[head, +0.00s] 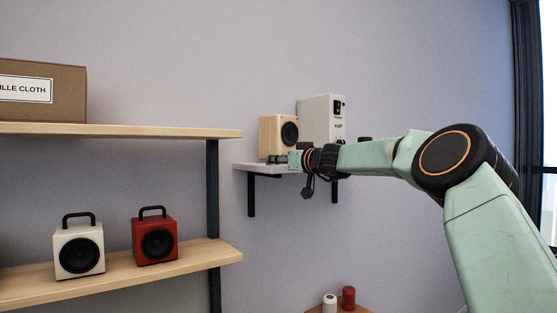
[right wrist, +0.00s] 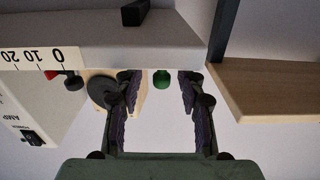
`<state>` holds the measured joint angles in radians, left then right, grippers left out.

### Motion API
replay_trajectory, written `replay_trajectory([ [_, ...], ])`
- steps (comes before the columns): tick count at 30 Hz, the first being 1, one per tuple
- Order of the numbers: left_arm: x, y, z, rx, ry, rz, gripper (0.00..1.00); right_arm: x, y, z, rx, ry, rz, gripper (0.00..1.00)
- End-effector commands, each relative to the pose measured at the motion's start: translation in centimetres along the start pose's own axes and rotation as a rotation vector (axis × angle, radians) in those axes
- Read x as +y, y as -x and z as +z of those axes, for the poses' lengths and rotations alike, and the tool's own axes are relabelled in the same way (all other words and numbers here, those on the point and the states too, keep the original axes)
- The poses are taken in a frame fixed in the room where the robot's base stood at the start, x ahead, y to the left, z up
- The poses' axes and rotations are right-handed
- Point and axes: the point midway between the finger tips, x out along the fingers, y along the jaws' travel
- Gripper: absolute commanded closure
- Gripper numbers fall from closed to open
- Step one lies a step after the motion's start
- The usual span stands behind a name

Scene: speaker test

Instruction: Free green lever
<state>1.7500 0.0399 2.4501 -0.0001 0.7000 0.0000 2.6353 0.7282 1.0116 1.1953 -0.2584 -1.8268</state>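A small green knob, which looks like the green lever (right wrist: 162,79), shows in the right wrist view at the edge of the white wall shelf (right wrist: 180,42). I cannot make out the green lever in the head view. My right gripper (right wrist: 156,92) is open, with one finger on either side of the green knob in the picture. I see no contact; the gap in depth is unclear. In the head view, my right gripper (head: 272,159) is at the wall shelf, in front of the wooden speaker (head: 278,137). My left gripper is in neither view.
A grey amp (head: 322,120) stands on the wall shelf beside the wooden speaker. A wooden shelf unit (head: 215,133) at left holds a cardboard box (head: 45,108), a white speaker (head: 79,249) and a red speaker (head: 155,240). A red knob (right wrist: 52,75) sits near the amp.

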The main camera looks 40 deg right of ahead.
Motion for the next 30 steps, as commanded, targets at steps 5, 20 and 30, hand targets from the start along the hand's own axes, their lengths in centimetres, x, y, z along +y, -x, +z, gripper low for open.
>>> replay_trajectory([
  [5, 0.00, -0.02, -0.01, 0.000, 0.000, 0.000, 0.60, 0.00, 0.06, -0.05, 0.001, -0.001, 0.000, 0.66],
  [20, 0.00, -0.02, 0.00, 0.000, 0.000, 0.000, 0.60, -0.05, -0.22, 0.10, -0.002, -0.001, 0.000, 1.00],
  [30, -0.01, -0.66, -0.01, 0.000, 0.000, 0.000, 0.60, -0.27, -0.31, 0.35, -0.006, 0.002, 0.014, 1.00],
])
